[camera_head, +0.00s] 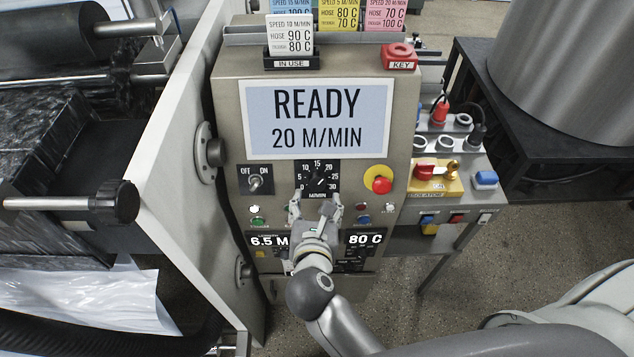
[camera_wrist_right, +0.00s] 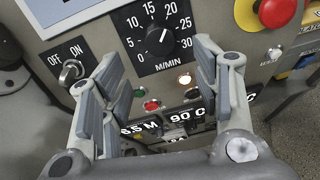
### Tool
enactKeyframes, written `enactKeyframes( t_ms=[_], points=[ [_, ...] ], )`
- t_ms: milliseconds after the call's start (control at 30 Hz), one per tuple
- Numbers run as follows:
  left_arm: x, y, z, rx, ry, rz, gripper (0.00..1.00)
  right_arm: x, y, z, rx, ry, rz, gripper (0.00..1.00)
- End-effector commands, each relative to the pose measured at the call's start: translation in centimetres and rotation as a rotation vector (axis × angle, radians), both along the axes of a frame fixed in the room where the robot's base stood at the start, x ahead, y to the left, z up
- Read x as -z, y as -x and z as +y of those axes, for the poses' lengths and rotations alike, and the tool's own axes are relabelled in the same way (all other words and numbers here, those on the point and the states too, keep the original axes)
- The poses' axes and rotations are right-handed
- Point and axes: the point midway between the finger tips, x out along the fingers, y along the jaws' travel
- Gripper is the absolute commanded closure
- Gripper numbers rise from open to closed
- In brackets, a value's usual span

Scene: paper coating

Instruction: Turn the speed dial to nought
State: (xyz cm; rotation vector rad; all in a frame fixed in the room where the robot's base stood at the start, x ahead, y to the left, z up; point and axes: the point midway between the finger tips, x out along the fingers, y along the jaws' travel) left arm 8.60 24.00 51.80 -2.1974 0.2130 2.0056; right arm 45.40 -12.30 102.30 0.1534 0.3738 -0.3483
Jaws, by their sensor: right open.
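The speed dial (camera_head: 318,183) is a black knob on a black scale plate marked from 0 to 30 M/MIN, in the middle of the control panel. In the right wrist view the dial (camera_wrist_right: 160,41) shows clearly, its white pointer line towards the upper right, roughly between 15 and 25. The display (camera_head: 316,117) above reads READY, 20 M/MIN. My right gripper (camera_head: 316,208) is open just below the dial, its fingers spread towards the panel. In the right wrist view the gripper (camera_wrist_right: 160,75) has nothing between its fingers. My left gripper is not seen.
An OFF/ON switch (camera_head: 256,180) sits left of the dial. A red emergency button (camera_head: 381,184) on yellow sits right. Small lit buttons and number readouts lie below, near the gripper. A white side plate (camera_head: 185,150) stands left of the panel.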

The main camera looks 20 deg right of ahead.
Motion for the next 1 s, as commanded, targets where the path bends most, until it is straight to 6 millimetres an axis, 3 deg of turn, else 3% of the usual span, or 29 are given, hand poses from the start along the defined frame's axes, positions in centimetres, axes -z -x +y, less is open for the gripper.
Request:
enactKeyframes(
  t_ms=[200,400,867,1000],
  points=[
    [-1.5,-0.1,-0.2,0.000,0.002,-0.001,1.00,1.2,-3.6,-1.2,-0.003,0.006,-0.001,0.42],
    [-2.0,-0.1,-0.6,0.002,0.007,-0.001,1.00,2.3,-5.7,-1.9,-0.003,0.004,-0.001,0.42],
    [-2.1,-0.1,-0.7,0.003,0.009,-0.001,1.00,2.9,-6.6,-2.3,-0.003,0.002,0.000,0.42],
    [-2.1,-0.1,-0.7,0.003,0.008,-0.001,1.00,2.9,-6.6,-2.3,-0.003,0.002,0.000,0.60]
  ],
)
